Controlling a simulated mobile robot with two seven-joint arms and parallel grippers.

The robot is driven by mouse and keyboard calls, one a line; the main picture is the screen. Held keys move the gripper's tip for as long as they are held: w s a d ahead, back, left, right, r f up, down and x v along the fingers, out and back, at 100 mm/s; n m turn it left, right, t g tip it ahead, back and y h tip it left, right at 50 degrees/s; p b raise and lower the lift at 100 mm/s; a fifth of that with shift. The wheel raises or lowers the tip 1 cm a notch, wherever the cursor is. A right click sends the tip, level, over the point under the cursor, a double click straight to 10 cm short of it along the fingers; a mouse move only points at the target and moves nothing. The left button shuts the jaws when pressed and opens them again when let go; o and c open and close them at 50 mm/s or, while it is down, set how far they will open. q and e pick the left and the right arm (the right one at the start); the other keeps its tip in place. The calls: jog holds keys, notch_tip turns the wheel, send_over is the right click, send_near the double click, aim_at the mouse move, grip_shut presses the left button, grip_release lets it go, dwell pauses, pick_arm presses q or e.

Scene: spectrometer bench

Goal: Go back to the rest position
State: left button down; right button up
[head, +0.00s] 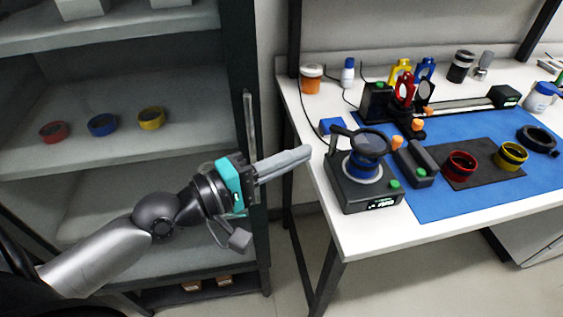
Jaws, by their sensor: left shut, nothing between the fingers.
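My left gripper (306,152) is shut and empty. It points right, with its fingertips in the air near the left edge of the white table (362,236), left of the black device with the round top. My left arm comes in from the lower left, in front of the open shelf cabinet. My right gripper is not in view.
A cabinet (205,132) at left holds a red ring (55,131), a blue ring (103,124) and a yellow ring (151,118). The table bears a black device (350,193), a blue mat (440,208), a red ring (459,166) and a yellow ring (511,156).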

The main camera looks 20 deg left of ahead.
pick_arm(q)
jog(key=shift+b+v, duration=0.35)
jog(key=shift+v, duration=0.85)
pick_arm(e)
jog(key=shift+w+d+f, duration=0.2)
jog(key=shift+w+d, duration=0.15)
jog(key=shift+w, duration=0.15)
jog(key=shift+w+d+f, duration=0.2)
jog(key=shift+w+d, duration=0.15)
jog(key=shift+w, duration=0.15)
